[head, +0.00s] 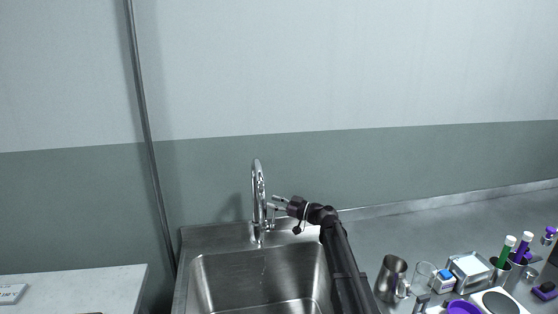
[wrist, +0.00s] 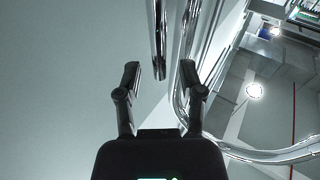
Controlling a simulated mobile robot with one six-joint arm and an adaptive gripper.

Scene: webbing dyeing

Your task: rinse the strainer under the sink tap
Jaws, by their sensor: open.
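The chrome gooseneck tap (head: 257,190) stands at the back of the steel sink (head: 205,275). My gripper (head: 274,203) is just right of the tap, with its fingers pointing left towards it. In the wrist view my gripper (wrist: 161,78) is open, its two fingers well apart. A straight chrome tube of the tap (wrist: 160,40) shows between and beyond the fingertips, and a curved chrome tube runs close by the right finger. I cannot tell whether either finger touches the tap. I cannot make out a strainer in either view. No water stream is discernible.
Right of the sink, the steel counter holds a metal jug (head: 391,278), a glass (head: 423,277), a blue-and-white box (head: 444,281) and several purple- and green-capped items. A white worktop (head: 75,285) is at left. A vertical pipe (head: 147,140) runs up the wall behind.

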